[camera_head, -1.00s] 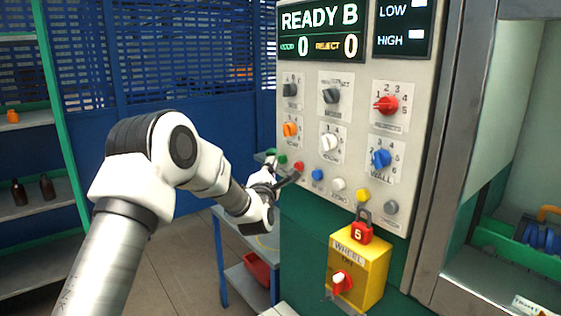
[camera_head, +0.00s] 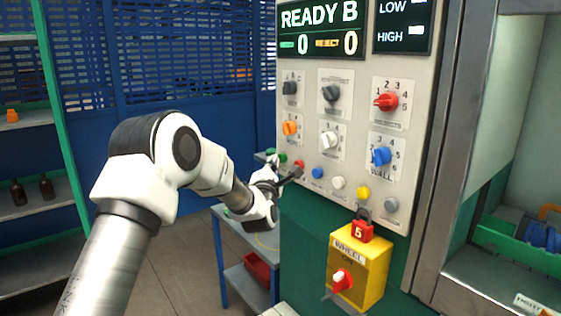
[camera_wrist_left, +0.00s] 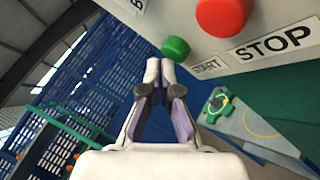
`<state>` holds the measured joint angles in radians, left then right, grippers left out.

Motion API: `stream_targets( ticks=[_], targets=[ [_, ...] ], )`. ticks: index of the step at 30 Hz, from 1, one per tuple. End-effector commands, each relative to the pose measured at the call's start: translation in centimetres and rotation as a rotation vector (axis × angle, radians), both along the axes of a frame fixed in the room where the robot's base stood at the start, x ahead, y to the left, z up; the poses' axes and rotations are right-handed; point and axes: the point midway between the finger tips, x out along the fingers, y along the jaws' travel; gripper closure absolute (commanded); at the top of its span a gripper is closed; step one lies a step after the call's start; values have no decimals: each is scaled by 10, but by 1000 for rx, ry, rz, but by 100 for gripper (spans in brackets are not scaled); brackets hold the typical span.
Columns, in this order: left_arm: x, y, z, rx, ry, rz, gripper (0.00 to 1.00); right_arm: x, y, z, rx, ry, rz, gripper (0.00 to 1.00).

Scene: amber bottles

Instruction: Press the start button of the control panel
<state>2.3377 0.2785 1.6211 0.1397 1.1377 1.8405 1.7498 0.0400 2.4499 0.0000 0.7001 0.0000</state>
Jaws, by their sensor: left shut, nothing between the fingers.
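The control panel (camera_head: 357,130) stands upright, its display reading READY B. The green start button (camera_head: 283,159) sits at the lower left of the panel, left of the red stop button (camera_head: 299,164). In the left wrist view, the green button (camera_wrist_left: 175,49) is beside the START label (camera_wrist_left: 208,66), and the red button (camera_wrist_left: 222,14) is near the STOP label (camera_wrist_left: 273,43). My left gripper (camera_head: 296,174) is shut and empty, just below these buttons in the head view. Its fingertips (camera_wrist_left: 160,66) are close to the green button; I cannot tell whether they touch. My right gripper is out of view.
Knobs and more buttons, including a blue one (camera_head: 317,172), are to the right. A yellow box (camera_head: 358,265) with a red padlock (camera_head: 362,231) juts out below. A blue-legged table (camera_head: 222,262) stands behind my arm; shelves (camera_head: 30,185) are at left.

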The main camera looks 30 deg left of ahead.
Motion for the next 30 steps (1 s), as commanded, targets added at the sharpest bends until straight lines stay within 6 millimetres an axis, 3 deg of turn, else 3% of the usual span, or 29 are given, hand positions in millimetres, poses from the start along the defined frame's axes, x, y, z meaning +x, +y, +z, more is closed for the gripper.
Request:
stream_targets(
  ticks=[30],
  targets=[
    [9, -4, 0, 1, -1, 0, 100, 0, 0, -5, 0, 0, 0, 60]
  ],
)
